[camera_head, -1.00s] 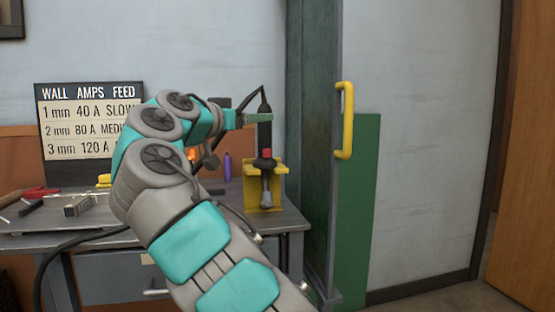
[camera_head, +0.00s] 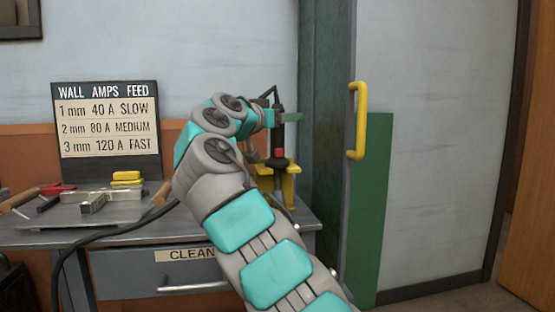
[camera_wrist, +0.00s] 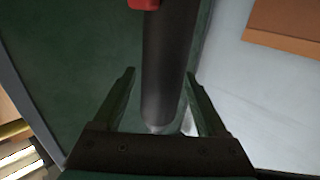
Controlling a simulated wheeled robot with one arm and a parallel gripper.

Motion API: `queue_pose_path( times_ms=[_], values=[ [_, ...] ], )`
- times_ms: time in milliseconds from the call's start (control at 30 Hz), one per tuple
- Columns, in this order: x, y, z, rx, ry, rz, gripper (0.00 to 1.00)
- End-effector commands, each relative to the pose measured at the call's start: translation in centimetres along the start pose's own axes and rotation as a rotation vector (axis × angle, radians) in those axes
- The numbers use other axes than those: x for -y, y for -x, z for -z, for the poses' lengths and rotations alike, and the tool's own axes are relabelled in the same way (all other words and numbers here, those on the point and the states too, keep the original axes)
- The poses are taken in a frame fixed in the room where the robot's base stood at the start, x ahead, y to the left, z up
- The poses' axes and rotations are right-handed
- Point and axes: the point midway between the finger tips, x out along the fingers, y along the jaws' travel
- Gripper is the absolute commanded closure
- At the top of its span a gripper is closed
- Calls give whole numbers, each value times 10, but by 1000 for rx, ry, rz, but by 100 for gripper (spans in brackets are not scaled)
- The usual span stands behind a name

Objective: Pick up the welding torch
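The welding torch (camera_head: 278,132) is a dark upright handle with a red trigger, standing at the yellow holder (camera_head: 290,180) on the right end of the bench. My gripper (camera_head: 291,117) is level with the torch's upper handle. In the wrist view the dark torch handle (camera_wrist: 168,60) runs between the two fingers of my gripper (camera_wrist: 160,74). The fingers are apart, with a clear gap on the left side and the right finger close to the handle.
The metal bench (camera_head: 120,236) holds a tray, hammer and small blocks at left. A settings sign (camera_head: 108,130) stands behind. A dark green column (camera_head: 325,110) with a yellow handle (camera_head: 358,120) rises close right of the torch. A cable crosses the bench.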

Motion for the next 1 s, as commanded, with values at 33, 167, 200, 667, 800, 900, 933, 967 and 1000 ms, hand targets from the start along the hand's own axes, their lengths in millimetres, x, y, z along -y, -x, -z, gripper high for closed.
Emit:
queue_pose_path(
  times_ms=[33, 167, 200, 667, 800, 900, 933, 967, 1000],
  values=[
    [0, 0, 0, 0, 0, 0, 32],
    [0, 0, 0, 0, 0, -1, 47],
    [0, 0, 0, 0, 0, -1, 51],
    [0, 0, 0, 1, 0, -1, 100],
    [0, 0, 0, 0, 0, -1, 100],
    [0, 0, 0, 0, 0, -1, 100],
    [0, 0, 0, 0, 0, -1, 100],
    [-1, 0, 0, 0, 0, -1, 100],
    [-1, 0, 1, 0, 0, -1, 100]
  ],
)
